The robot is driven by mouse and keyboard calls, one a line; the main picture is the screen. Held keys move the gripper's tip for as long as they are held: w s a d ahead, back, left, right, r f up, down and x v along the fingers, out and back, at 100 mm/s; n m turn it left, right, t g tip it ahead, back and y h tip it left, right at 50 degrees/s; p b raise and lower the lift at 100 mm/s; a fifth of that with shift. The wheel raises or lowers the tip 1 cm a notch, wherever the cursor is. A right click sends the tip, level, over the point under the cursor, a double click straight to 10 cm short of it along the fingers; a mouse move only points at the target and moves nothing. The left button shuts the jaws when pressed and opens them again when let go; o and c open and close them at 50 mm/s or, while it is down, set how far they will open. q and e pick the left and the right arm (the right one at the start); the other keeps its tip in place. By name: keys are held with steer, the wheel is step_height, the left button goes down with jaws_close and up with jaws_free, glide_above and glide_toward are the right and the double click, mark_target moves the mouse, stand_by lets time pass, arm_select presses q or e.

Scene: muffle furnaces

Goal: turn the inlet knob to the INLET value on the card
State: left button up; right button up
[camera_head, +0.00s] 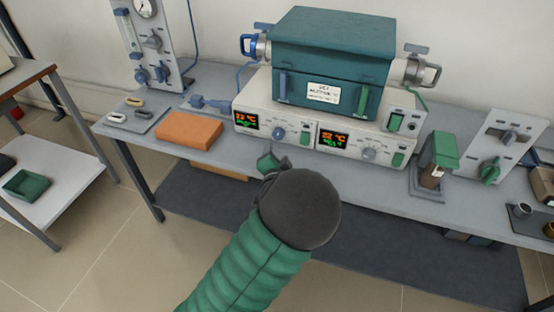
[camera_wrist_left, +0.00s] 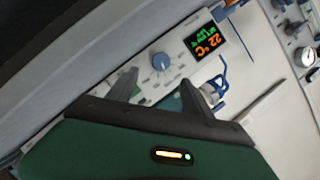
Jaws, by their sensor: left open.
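A white card (camera_head: 323,93) is on the front of the teal furnace (camera_head: 335,50); its small text cannot be read. On the pale control base below, a blue round knob (camera_head: 277,133) sits beside the left display and a grey knob (camera_head: 369,153) beside the right one. No label legibly marks either as the inlet knob. In the left wrist view a blue-grey knob (camera_wrist_left: 160,62) is beside a 22 °C display (camera_wrist_left: 207,46). My left gripper (camera_head: 268,162) is open in front of the base, partly hidden by my wrist. Its fingers (camera_wrist_left: 158,82) appear apart from the knob.
An orange block (camera_head: 190,130) and a grey tray (camera_head: 136,115) lie on the bench to the left. A gauge panel (camera_head: 150,45) stands behind them. A green-topped device (camera_head: 438,150) and a panel with a green knob (camera_head: 490,170) stand at right.

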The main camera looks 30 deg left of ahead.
arm_select(q)
steer(key=p+v, duration=0.1)
steer(key=v, duration=0.5)
steer(key=shift+s+d, duration=0.2)
steer(key=shift+s, duration=0.15)
steer(key=shift+f, duration=0.1)
steer(key=s+d+f+n+g+h, duration=0.2)
steer(key=s+d+f+g+h, duration=0.25)
steer(key=s, duration=0.45)
steer(key=s+d+f+n+g+h, duration=0.25)
steer(key=s+d+g, duration=0.25)
steer(key=s+d, duration=0.3)
steer(key=w+a+r+p+v, duration=0.1)
steer(key=w+p+v, duration=0.2)
steer(key=p+v, duration=1.2)
steer(key=shift+g+h, duration=0.35)
steer(key=shift+h, duration=0.05)
